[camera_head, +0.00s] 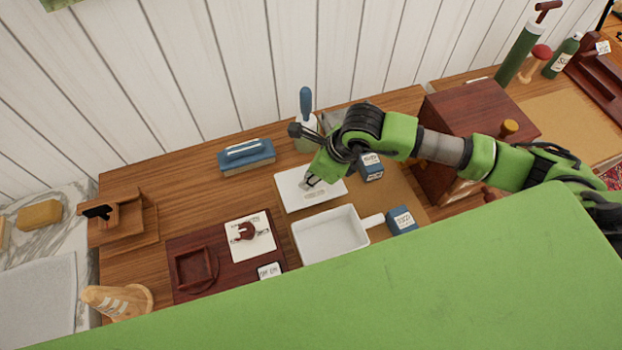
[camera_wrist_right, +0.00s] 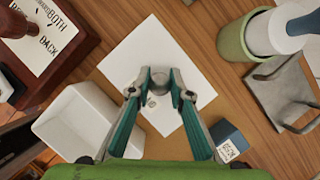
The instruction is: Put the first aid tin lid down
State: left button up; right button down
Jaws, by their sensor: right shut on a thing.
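The first aid tin lid (camera_head: 291,201) is a flat white square with a small label, beside the open white tin (camera_head: 318,238) in the head view. My right gripper (camera_head: 312,181) is over the lid. In the right wrist view my gripper (camera_wrist_right: 161,88) is shut on the grey round knob in the middle of the white lid (camera_wrist_right: 150,48). The lid looks level; I cannot tell whether it touches the surface below. The tin (camera_wrist_right: 82,122) lies to the lid's lower left there. My left gripper is not in view.
Blue labelled boxes (camera_head: 402,221) stand right of the tin and lid. A blue brush (camera_head: 247,158) and a green pot (camera_head: 305,140) are behind. A dark red board (camera_head: 218,279) with a white card (camera_head: 251,236) lies left. A wooden cabinet (camera_head: 480,115) stands right.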

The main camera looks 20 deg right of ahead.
notch_tip(320, 180, down, 3)
jog(key=shift+w+r+p, duration=0.1)
jog(key=shift+p, duration=0.75)
jog(key=shift+f, duration=0.2)
jog(key=shift+f, duration=0.1)
jog(key=c, duration=2.3)
grip_release()
jog(key=shift+f+b, duration=0.1)
jog(key=shift+b, duration=0.2)
jog(key=o, duration=0.5)
jog(key=shift+c, duration=0.2)
